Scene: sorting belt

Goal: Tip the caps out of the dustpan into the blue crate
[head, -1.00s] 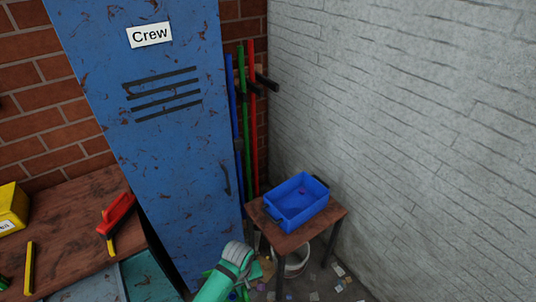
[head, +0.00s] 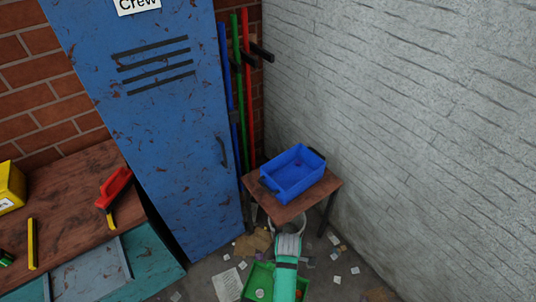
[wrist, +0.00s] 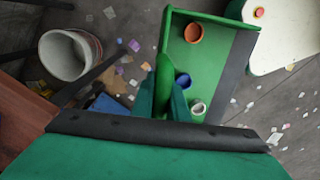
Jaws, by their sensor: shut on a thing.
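My gripper (wrist: 166,95) is shut on the handle of the green dustpan (wrist: 221,50) in the wrist view. An orange cap (wrist: 194,33), a blue cap (wrist: 184,81) and a whitish cap (wrist: 198,107) lie in the pan. The dustpan also shows at the bottom of the head view (head: 262,274), partly behind my teal arm, low over the floor. The blue crate (head: 278,188) stands on a small wooden table, above and beyond the dustpan in the head view. A small purplish-red thing lies in the crate.
The small table (head: 288,211) stands in the corner beside the grey wall and the blue locker (head: 175,140). A white bucket (wrist: 62,55) is under it. Scraps litter the floor. A workbench (head: 75,205) with a red-handled brush (head: 113,187) is at the left.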

